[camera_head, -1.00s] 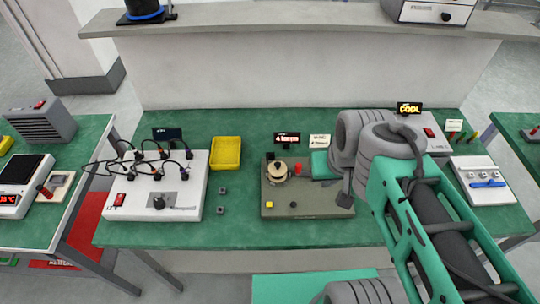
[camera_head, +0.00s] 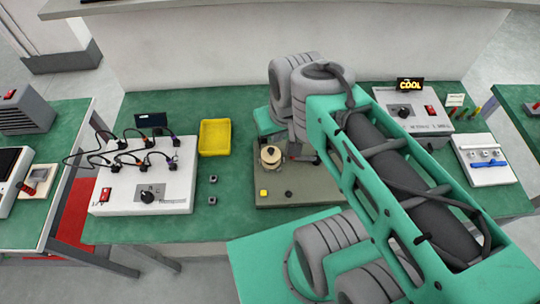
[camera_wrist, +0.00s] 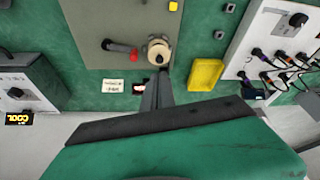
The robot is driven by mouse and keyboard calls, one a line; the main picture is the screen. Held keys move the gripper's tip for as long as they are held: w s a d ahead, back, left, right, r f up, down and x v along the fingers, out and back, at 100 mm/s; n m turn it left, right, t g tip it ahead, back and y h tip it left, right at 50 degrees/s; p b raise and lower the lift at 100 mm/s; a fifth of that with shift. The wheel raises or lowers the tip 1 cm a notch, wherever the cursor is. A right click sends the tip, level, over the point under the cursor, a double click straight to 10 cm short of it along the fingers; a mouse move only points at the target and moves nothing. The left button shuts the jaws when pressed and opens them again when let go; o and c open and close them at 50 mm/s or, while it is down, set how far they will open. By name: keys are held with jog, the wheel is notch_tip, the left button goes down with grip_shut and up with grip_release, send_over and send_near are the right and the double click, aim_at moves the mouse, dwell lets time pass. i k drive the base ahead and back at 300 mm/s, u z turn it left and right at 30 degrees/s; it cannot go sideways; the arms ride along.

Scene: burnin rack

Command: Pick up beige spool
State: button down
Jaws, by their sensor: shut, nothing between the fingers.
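The beige spool (camera_head: 271,155) stands on the left part of a grey-green fixture plate (camera_head: 325,190) on the bench. In the wrist view the spool (camera_wrist: 158,52) shows from above as a round beige disc with a darker centre, just beyond my fingertips. My gripper (camera_wrist: 159,74) is shut and empty, its dark fingers pressed together and pointing toward the spool. I cannot tell the exact height gap between them. In the head view my arm hides most of the gripper and the plate's right part.
A red-tipped dark lever (camera_wrist: 120,48) lies beside the spool on the plate. A yellow tray (camera_head: 214,137) stands to the left, and a white box with cables (camera_head: 146,180) beyond it. A box with a COOL sign (camera_head: 410,84) is at the right. A yellow button (camera_head: 264,193) sits at the plate's front.

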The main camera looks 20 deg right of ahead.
aim_at(271, 154)
jog(key=u, duration=0.3)
jog(key=k, duration=0.5)
jog(key=u, duration=1.9)
